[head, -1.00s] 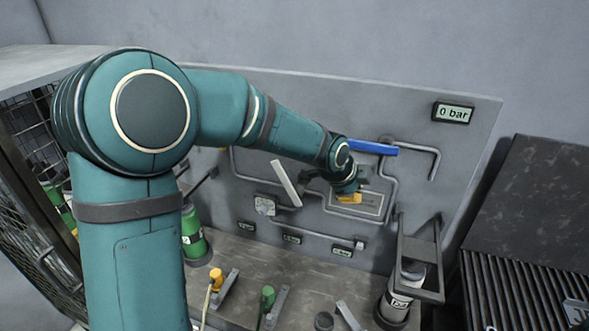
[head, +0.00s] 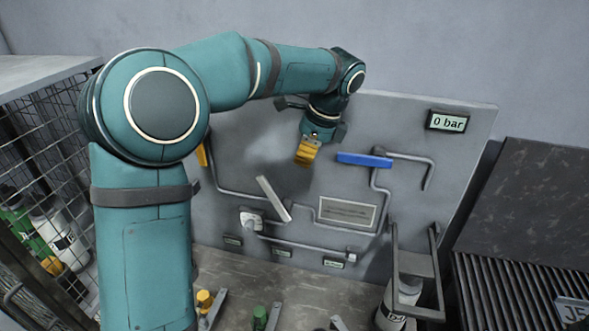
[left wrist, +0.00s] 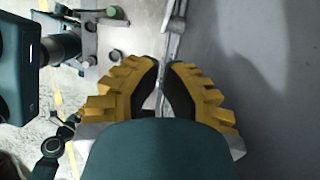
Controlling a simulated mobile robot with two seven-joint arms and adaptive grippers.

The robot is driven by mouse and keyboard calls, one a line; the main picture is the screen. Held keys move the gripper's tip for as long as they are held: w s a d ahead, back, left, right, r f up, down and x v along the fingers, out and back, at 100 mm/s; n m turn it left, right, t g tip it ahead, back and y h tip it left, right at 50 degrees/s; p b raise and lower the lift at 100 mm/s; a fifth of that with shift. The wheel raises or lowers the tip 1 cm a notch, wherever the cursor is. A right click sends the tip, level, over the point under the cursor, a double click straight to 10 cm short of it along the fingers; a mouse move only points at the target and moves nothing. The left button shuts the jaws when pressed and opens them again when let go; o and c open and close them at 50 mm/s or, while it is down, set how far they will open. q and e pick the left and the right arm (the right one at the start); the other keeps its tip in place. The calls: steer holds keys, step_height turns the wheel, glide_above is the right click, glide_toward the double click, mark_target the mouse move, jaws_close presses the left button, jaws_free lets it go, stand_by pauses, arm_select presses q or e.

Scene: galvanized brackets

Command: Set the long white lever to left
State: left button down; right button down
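The long white lever (head: 273,198) is on the grey wall panel (head: 460,140) in the head view. It is tilted, its upper end to the left and its lower end to the right. My left gripper (head: 306,152) has yellow fingers and is above and to the right of the lever, apart from it. In the left wrist view, the black pads of my left gripper (left wrist: 163,66) have a narrow gap between them. I see nothing held there; pale pipework shows beyond the gap. My right gripper is not in view.
A blue lever (head: 364,159) is right of my gripper, and a yellow handle (head: 202,155) is at the left. Pipes and a label plate (head: 347,213) are on the panel. A display (head: 447,121) reads 0 bar. A wire cage (head: 40,150) is at far left.

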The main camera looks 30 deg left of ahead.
arm_select(q)
steer(key=a+x, duration=0.2)
steer(key=x, duration=1)
steer(key=shift+s+a+r, duration=0.25)
steer(key=shift+s+a+f, duration=0.15)
steer(key=shift+a+f, duration=0.1)
steer(key=shift+a, duration=0.4)
steer(key=shift+d, duration=0.2)
